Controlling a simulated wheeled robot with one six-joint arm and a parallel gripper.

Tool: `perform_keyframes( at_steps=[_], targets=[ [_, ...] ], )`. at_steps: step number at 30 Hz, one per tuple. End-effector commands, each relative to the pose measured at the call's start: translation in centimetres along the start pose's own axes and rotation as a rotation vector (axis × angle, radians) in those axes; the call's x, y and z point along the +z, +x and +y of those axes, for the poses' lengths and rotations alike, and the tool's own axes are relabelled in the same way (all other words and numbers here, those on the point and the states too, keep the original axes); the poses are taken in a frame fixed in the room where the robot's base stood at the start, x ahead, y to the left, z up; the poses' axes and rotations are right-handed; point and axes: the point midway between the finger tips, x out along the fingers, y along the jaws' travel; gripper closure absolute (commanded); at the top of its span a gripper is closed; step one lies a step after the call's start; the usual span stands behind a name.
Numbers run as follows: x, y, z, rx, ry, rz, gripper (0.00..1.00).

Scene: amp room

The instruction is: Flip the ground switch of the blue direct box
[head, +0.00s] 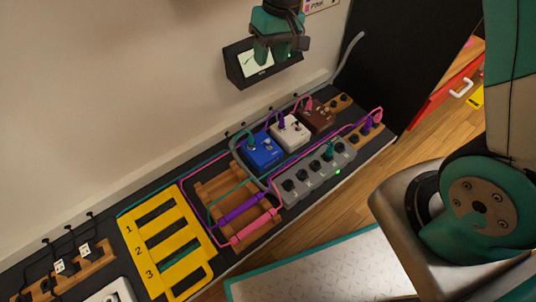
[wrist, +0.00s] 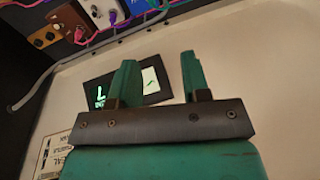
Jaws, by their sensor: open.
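The blue direct box (head: 263,150) stands on the dark shelf along the wall, left of a white box, with a teal plug at its left end. Its ground switch is too small to make out. In the wrist view a small part of the blue box (wrist: 154,4) shows at the top edge. My gripper (head: 273,50) is open and empty in front of the wall screen, above and well apart from the blue box. In the wrist view my gripper (wrist: 158,58) shows two spread teal fingers with nothing between them.
A white box (head: 290,133) and a brown box (head: 317,119) stand right of the blue box. A grey box (head: 303,186) with several jacks lies in front, with pink, purple and teal cables around. The wall screen (head: 235,66) is behind my gripper. A yellow numbered rack (head: 166,238) lies left.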

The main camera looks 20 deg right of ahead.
Motion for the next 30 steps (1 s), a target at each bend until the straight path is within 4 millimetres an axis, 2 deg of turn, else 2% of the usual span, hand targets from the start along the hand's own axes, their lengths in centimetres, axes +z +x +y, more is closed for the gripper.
perform_keyframes(
  at_steps=[1, 6, 9, 12, 20, 23, 30],
  targets=[
    [-0.6, 5.0, 1.5, 0.009, 0.021, -0.008, 0.57],
    [-2.6, 13.8, 5.0, 0.042, 0.082, -0.018, 0.57],
    [-3.4, 17.6, 6.5, 0.056, 0.108, -0.021, 0.57],
    [-3.8, 20.1, 7.6, 0.067, 0.126, -0.025, 0.57],
    [-4.1, 22.8, 8.4, 0.076, 0.141, -0.028, 0.57],
    [-4.0, 24.5, 8.6, 0.076, 0.141, -0.029, 0.57],
    [-3.9, 30.2, 9.0, 0.076, 0.141, -0.029, 0.57]
  ],
)
